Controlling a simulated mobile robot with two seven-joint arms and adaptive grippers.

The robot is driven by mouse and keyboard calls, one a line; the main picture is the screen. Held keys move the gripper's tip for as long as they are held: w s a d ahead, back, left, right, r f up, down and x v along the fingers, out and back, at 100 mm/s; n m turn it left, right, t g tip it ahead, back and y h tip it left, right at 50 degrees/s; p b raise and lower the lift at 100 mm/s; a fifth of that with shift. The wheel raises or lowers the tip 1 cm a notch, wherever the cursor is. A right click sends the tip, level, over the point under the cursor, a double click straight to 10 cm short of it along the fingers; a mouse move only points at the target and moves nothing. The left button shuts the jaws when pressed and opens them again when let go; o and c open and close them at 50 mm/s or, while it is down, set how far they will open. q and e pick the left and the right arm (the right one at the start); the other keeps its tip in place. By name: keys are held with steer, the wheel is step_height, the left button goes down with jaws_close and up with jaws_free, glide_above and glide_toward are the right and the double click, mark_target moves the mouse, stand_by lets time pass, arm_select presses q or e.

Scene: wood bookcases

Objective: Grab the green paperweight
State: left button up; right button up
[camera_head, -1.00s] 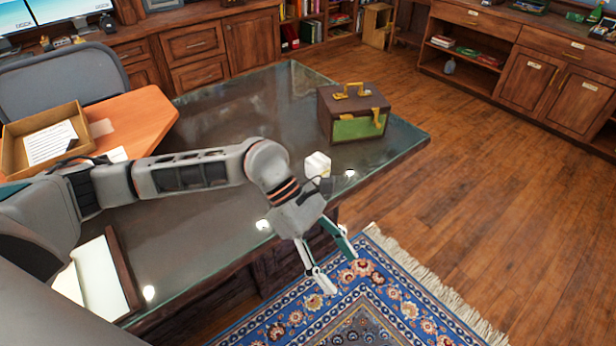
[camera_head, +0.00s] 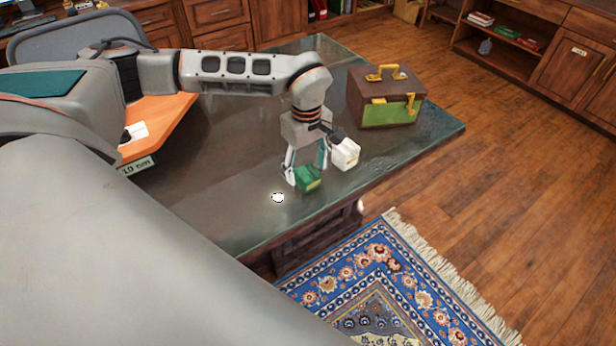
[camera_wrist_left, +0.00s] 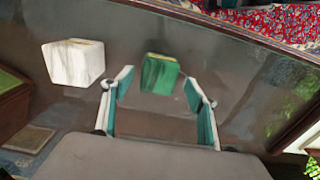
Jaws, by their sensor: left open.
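The green paperweight (camera_head: 308,179) is a small green block with a yellowish face, resting on the dark glass-topped desk (camera_head: 225,215) near its front edge. My left gripper (camera_head: 306,172) is open, pointing down at it. In the left wrist view the green paperweight (camera_wrist_left: 160,74) lies just beyond the fingertips, centred between the two fingers (camera_wrist_left: 158,90). Whether the fingers touch it cannot be told. A white block (camera_head: 345,154) stands close to the right of the gripper; it shows at the left in the wrist view (camera_wrist_left: 73,62). My right gripper is not in view.
A brown and green case (camera_head: 385,98) with gold handles stands on the desk's right end. An orange board (camera_head: 160,122) lies at the left. A blue patterned rug (camera_head: 385,285) is on the floor. The desk's front left part is clear.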

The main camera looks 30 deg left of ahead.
mark_target(307, 172)
arm_select(q)
steer(key=shift+f, duration=1.55)
steer(key=shift+c, duration=0.3)
steer(key=shift+w, duration=0.1)
steer(key=c, duration=1.5)
steer(key=shift+r, duration=0.1)
steer(key=shift+c, duration=0.2)
